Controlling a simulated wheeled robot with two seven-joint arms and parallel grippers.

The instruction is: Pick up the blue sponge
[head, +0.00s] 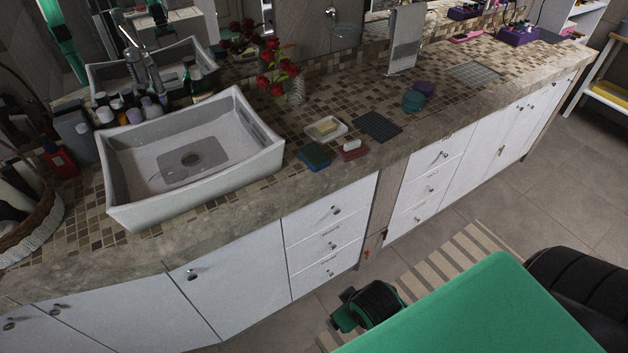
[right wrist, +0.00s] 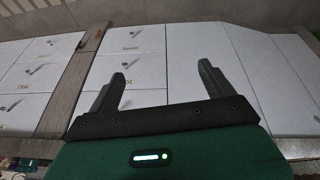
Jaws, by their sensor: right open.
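The blue sponge (head: 315,154) lies flat on the tiled counter (head: 225,220), close to its front edge and right of the sink. It has a blue top and a greenish side. My right gripper (right wrist: 161,74) shows in the right wrist view with its two dark fingers apart and nothing between them. Drawer fronts are beyond the fingers, and I cannot make out the sponge in that view. In the head view, a green and black part of my arm is low at the right, in front of the cabinets and away from the sponge. My left gripper is not in view.
A red and white block (head: 354,149) lies right of the sponge, and a soap dish (head: 340,132) with yellow soap lies behind it. The sink (head: 125,195) stands left. A dark mat (head: 378,126) and teal and purple round items (head: 413,100) are further right. White drawers (head: 330,235) are below.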

